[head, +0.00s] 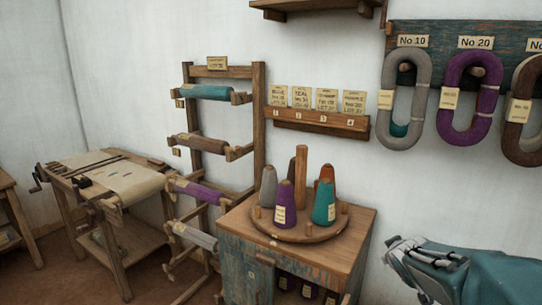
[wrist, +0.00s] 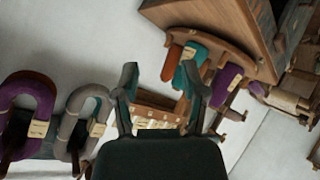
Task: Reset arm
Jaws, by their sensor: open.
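My gripper (wrist: 163,82) shows in the wrist view with its two dark fingers spread apart. No object is held between the fingers. Beyond them, the small card ledge and the pale wall show through the gap, some way off. The wrist view is tilted, so the furniture appears turned over. The fingertips are not clearly visible in the head view.
A cabinet (head: 305,258) bears a round rack (head: 300,232) of yarn cones. A card ledge (head: 318,122) and hanging yarn loops (head: 468,95) line the wall. A roller rack (head: 259,125) and worktable (head: 140,180) stand left. Bare floor shows lower left.

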